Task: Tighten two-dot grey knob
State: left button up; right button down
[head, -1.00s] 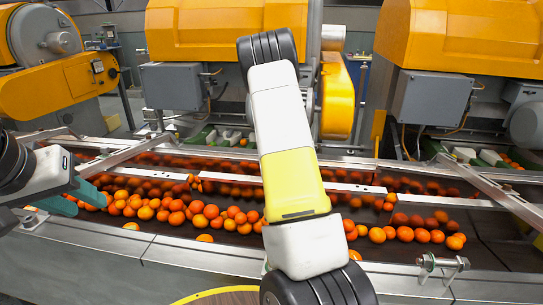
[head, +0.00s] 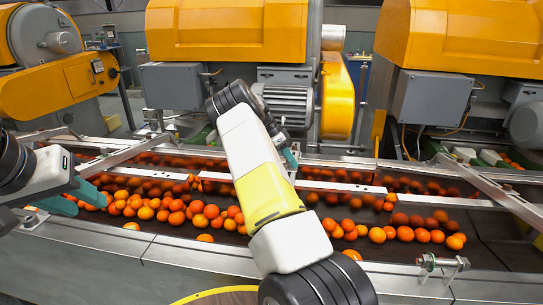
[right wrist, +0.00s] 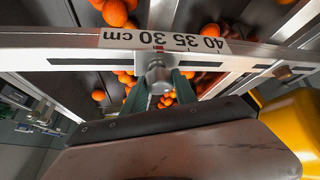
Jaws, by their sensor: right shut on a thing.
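In the right wrist view a grey metal knob (right wrist: 158,77) sits at a metal rail with a scale strip (right wrist: 165,41) reading 40 35 30 cm. My right gripper (right wrist: 158,88) has its green fingers on both sides of the knob and is shut on it. I cannot make out dots on the knob. In the head view my right gripper (head: 290,156) shows only partly beside its forearm, over the conveyor, and the knob cannot be made out there. My left gripper (head: 76,197) is at the left edge with its teal fingers apart, empty.
Oranges (head: 200,213) lie on the dark conveyor behind a metal front ledge (head: 190,258). Slanted metal rails (head: 495,190) cross above the belt. Another small fitting (right wrist: 284,73) is on the rail to the right. Yellow machines (head: 228,30) and grey boxes stand behind.

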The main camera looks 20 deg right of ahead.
jog(key=shift+m+g, duration=0.3)
jog(key=shift+m, duration=0.4)
jog(key=shift+w+r, duration=0.1)
jog(key=c, duration=1)
grip_release()
jog(key=v, duration=0.7)
jog(key=shift+w+r, duration=0.2)
jog(key=shift+r, duration=0.1)
jog(key=shift+a, duration=0.15)
